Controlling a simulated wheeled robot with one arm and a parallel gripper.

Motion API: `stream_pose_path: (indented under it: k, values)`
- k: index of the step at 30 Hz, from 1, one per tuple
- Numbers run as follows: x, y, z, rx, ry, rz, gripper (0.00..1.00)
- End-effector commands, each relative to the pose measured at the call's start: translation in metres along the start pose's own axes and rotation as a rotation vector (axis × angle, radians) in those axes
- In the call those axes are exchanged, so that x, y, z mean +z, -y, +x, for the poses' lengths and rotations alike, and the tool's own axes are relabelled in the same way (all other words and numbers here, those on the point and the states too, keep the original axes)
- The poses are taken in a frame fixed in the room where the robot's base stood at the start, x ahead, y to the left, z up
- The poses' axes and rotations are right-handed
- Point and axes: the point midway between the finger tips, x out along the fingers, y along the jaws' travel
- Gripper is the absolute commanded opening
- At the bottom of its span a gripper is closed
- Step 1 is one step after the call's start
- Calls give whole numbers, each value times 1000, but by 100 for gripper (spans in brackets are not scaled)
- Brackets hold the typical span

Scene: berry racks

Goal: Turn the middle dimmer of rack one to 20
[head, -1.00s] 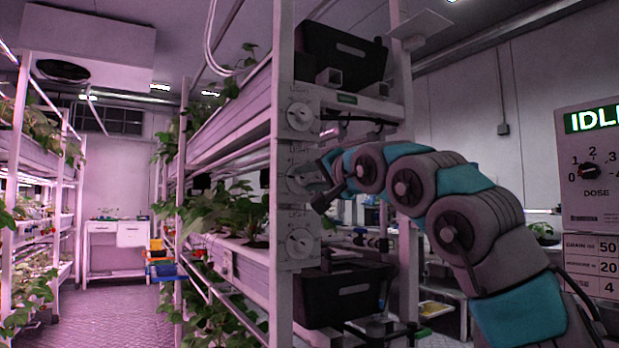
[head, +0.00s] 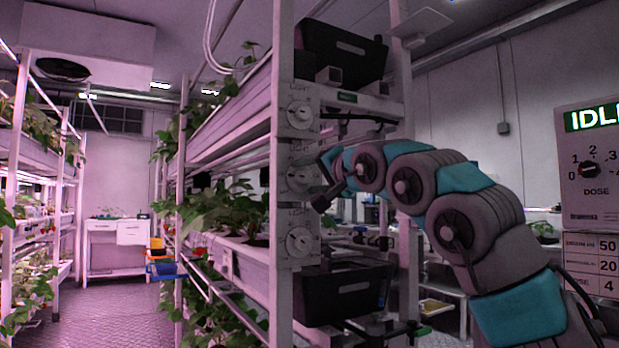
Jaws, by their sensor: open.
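Three round dimmers sit one above another on the end post of the near rack (head: 284,130). The middle dimmer (head: 299,179) shows in the head view just left of my gripper (head: 318,178). The top dimmer (head: 299,115) and the bottom dimmer (head: 299,242) are clear of the gripper. My gripper is open, its fingers pointing left at the middle dimmer's right side. I cannot tell whether the fingers touch the knob. The numbers on the middle dimmer are too small to read.
A black crate (head: 345,58) sits high on the rack and another black crate (head: 345,294) low, below my arm. A dosing panel reading IDLE (head: 592,190) stands at the right. The aisle floor (head: 110,315) at left is clear.

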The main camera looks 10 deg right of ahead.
Motion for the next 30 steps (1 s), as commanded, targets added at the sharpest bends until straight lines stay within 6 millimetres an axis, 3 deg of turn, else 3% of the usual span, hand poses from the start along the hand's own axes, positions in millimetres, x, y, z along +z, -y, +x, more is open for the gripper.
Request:
stream_pose_path:
  k: [7,19,30]
  values:
    - [0,-1,-15,-2,-2,-1,67]
    - [0,0,-74,-4,-1,-2,67]
    - [0,0,-78,0,0,0,67]
